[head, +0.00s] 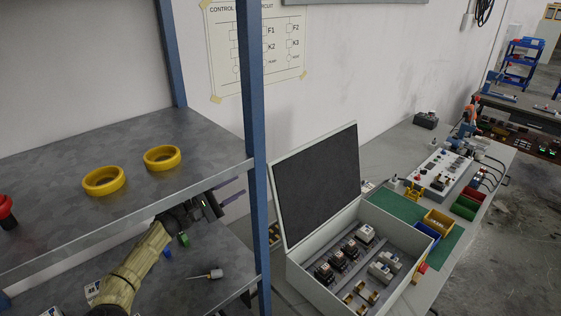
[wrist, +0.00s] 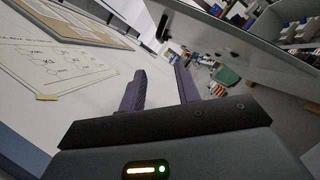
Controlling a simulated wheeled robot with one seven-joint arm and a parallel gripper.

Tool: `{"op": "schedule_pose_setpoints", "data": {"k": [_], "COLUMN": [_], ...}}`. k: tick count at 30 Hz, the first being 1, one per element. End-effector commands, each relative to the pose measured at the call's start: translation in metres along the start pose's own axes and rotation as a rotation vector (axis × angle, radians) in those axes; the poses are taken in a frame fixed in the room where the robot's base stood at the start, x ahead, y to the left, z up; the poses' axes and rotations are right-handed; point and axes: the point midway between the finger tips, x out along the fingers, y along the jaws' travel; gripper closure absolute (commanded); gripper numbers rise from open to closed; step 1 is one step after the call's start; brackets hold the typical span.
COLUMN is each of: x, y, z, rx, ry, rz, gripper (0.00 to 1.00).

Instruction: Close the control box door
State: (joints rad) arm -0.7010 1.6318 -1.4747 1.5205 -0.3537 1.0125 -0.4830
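The control box (head: 310,283) stands on the bench with its door (head: 317,185) open. The door rises from the box's left edge, leaning slightly back, with a dark inner face. Inside the box are several electrical parts. My gripper (head: 240,190) is to the left of the door, near the blue shelf post, apart from the door in the head view. In the wrist view my gripper (wrist: 160,72) has its two dark fingers spread with nothing between them. The door (wrist: 225,42) shows there as a grey slanting panel at the upper right.
A blue shelf post (head: 253,130) stands between my camera and the wall, close to my gripper. The shelf (head: 60,215) holds two yellow rings (head: 103,181). A screwdriver (head: 207,274) lies below. Coloured bins (head: 438,221) and a control panel (head: 440,172) are right of the box.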

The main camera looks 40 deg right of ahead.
Motion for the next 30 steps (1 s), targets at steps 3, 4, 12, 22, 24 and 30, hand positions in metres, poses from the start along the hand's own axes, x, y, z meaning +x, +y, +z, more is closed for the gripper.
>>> {"op": "schedule_pose_setpoints", "data": {"k": [3, 4, 12, 22, 24, 30], "x": [0.022, 0.027, 0.075, 0.133, 0.143, 0.157], "y": [0.002, 0.002, 0.002, 0.002, 0.001, 0.000], "z": [0.003, 0.003, 0.004, 0.004, 0.003, 0.001], "rx": [-0.002, -0.002, -0.001, -0.001, -0.001, -0.001], "ry": [-0.004, -0.004, -0.004, -0.003, -0.003, -0.001], "rz": [-0.003, -0.002, -0.002, -0.002, -0.003, -0.001], "gripper": [0.68, 0.68, 0.68, 0.68, 0.68, 0.68]}}
